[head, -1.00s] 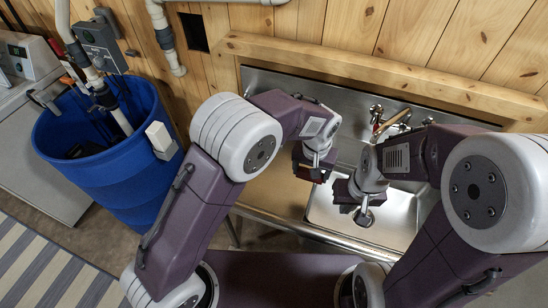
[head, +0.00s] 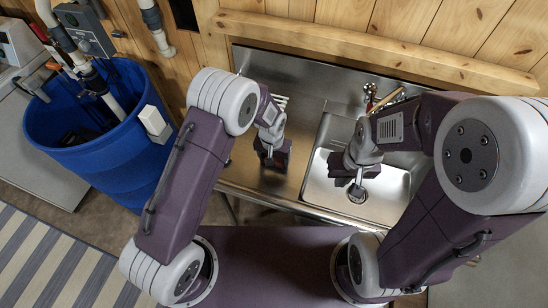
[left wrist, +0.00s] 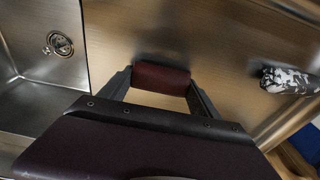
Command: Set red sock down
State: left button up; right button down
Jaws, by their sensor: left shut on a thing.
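The red sock (left wrist: 161,77) shows in the left wrist view as a dark red roll between the fingertips of my left gripper (left wrist: 160,88), which is shut on it. In the head view my left gripper (head: 275,161) is over the bare steel counter left of the sink basin, and only a small dark red patch of the sock (head: 281,160) shows there. I cannot tell whether the sock touches the steel. My right gripper (head: 358,190) is above the sink basin; its fingers are too small and dark to tell open from shut.
The sink basin (head: 320,190) with its drain (left wrist: 58,44) is beside the counter (left wrist: 120,30). A black-and-white mottled thing (left wrist: 288,80) lies on the steel in the left wrist view. A tap (head: 385,100) stands behind the basin. A blue barrel (head: 110,160) is at left.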

pick_arm(q)
jog(key=shift+s+f, duration=0.1)
jog(key=shift+s, duration=0.05)
jog(key=o, duration=1.4)
jog(key=shift+c, duration=0.2)
notch_tip(320, 180, up, 12)
jog(key=s, duration=0.1)
jog(key=shift+s+a+b, duration=0.15)
jog(key=shift+a+b, duration=0.1)
jog(key=shift+b, duration=0.05)
jog(key=s+a+r+n, duration=0.1)
jog(key=s+a+n, duration=0.2)
jog(key=s+a, duration=1)
jog(key=a, duration=0.4)
jog(key=shift+s+r+n, duration=0.2)
jog(key=shift+r+n, duration=0.1)
jog(key=shift+n, duration=0.1)
